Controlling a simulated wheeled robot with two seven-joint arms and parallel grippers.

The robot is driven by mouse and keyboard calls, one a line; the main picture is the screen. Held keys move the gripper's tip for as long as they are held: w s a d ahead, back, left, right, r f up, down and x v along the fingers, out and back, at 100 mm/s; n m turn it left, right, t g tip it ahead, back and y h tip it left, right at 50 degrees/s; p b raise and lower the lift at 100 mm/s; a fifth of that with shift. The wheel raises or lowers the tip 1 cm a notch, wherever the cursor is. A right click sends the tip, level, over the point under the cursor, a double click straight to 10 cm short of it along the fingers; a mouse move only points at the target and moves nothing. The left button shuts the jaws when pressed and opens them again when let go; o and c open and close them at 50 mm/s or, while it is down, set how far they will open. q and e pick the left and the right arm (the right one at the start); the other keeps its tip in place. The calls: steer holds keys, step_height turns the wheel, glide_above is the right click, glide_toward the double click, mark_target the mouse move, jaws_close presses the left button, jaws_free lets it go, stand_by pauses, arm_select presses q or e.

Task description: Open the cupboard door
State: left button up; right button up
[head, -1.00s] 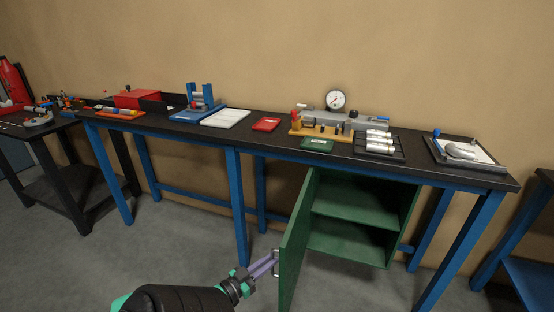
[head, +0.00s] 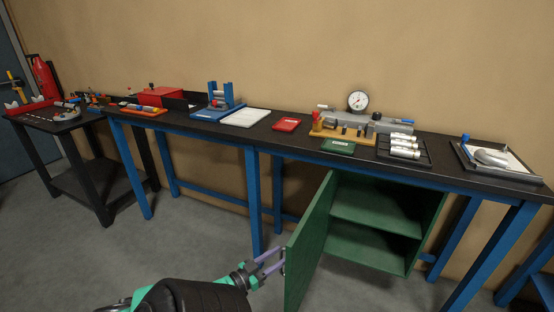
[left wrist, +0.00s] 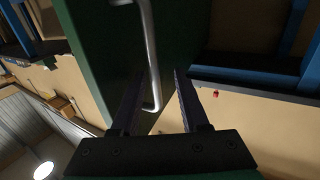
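The green cupboard (head: 427,228) hangs under the workbench. Its door (head: 308,245) stands wide open, hinged at the left and swung toward me, with its inner face in view. The metal handle (head: 284,262) is on the door's outer face, mostly hidden by the door edge in the head view. In the left wrist view, the handle (left wrist: 151,45) runs down between the fingers. My left gripper (head: 272,262) is at the handle with its fingers apart; in the left wrist view it (left wrist: 158,95) shows gaps beside the bar. My right gripper is out of view.
The black-topped workbench (head: 370,165) with blue legs carries tools, a gauge (head: 358,101) and trays. A blue leg (head: 252,200) stands left of the door. The cupboard's shelves look empty. Grey floor (head: 190,240) is clear to the left.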

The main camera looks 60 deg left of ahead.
arm_select(q)
steer(key=s+d, duration=0.2)
steer(key=s, duration=1.2)
steer(key=shift+s+d+b, duration=0.15)
steer(key=shift+s+b, duration=0.05)
steer(key=shift+b, duration=0.15)
